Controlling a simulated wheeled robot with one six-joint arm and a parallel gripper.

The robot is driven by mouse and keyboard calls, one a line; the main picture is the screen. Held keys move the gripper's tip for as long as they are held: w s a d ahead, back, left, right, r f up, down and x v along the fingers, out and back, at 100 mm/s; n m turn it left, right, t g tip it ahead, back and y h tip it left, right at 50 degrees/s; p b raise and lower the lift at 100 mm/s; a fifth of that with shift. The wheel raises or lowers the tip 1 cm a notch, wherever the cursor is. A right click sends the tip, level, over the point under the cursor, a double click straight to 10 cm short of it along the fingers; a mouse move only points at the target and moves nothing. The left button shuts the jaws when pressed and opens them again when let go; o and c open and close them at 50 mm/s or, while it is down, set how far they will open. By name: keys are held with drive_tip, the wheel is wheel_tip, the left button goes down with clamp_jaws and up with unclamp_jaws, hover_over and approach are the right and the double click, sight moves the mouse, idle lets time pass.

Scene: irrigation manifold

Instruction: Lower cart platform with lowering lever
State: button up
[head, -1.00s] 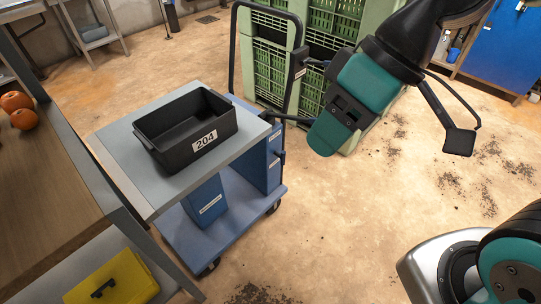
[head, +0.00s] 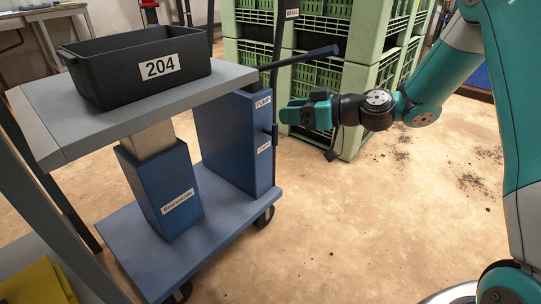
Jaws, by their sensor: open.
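The cart has a raised grey platform (head: 95,122) on a blue column and a blue base deck (head: 130,235). A black bin labelled 204 (head: 135,68) sits on the platform. A blue housing (head: 230,145) behind the column carries a label reading PUMP and a lower label that is hard to read. A long dark lever (head: 305,57) sticks out to the right from its top. A small dark lever (head: 273,130) shows lower on its right side. My gripper (head: 284,114) is open and empty, just right of the small lever and below the long one. I cannot tell whether it touches.
Green stacked crates (head: 350,85) stand behind my gripper. The cart's dark upright handle (head: 278,35) rises behind the housing. A workbench edge is at the left, with a yellow case (head: 35,285) low down. Open floor (head: 330,220) lies right of the cart.

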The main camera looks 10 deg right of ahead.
sight(277, 131)
drive_tip(key=w+d+f+m+t+h+b, duration=0.1)
drive_tip(key=w+d+f+t+b, duration=0.3)
drive_tip(key=f, duration=0.4)
drive_tip(key=w+d+f+m+t+h+b, duration=0.1)
drive_tip(key=d+f+m+b, duration=0.1)
drive_tip(key=d+f+b, duration=0.4)
drive_tip(key=p+x, duration=0.2)
drive_tip(key=x, duration=0.3)
drive_tip(key=p+x, duration=0.2)
drive_tip(key=x, duration=0.4)
drive_tip(key=f+p+x, duration=0.1)
drive_tip(key=p+x, duration=0.1)
drive_tip(key=x, duration=0.3)
drive_tip(key=shift+w+a, duration=0.1)
drive_tip(key=shift+w, duration=0.1)
drive_tip(key=shift+w+a, duration=0.35)
drive_tip(key=shift+w, duration=0.15)
clamp_jaws()
